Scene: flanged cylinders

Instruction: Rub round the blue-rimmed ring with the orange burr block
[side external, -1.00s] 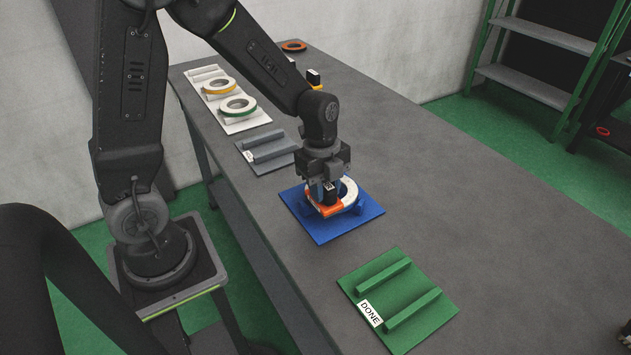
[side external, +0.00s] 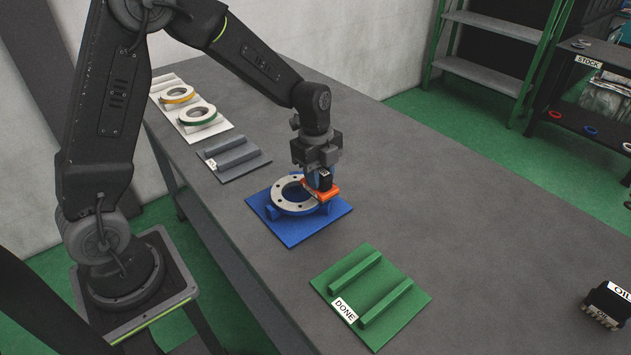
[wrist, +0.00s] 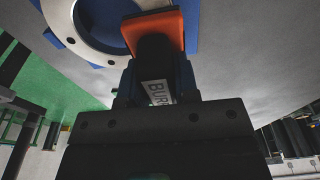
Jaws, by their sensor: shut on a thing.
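The blue-rimmed ring (side external: 284,199), a grey flange with bolt holes, lies flat in a blue holder on the blue plate (side external: 290,236). My gripper (side external: 319,181) is shut on the black grip of the orange burr block (side external: 324,194). The orange block is at the ring's right side, at its rim; I cannot tell if they touch. In the wrist view the orange block (wrist: 158,27) overlaps the near edge of the ring (wrist: 62,30), and a label reading "BUR" shows on its grip. The gripper's fingertips are mostly hidden by the block.
The green DONE plate (side external: 371,294) with two empty rails lies nearer the camera. A grey plate (side external: 233,157) with rails and a white plate (side external: 206,128) with yellow- and green-rimmed rings lie behind. A black OIL item (side external: 607,304) stands far right. The table right of the blue plate is clear.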

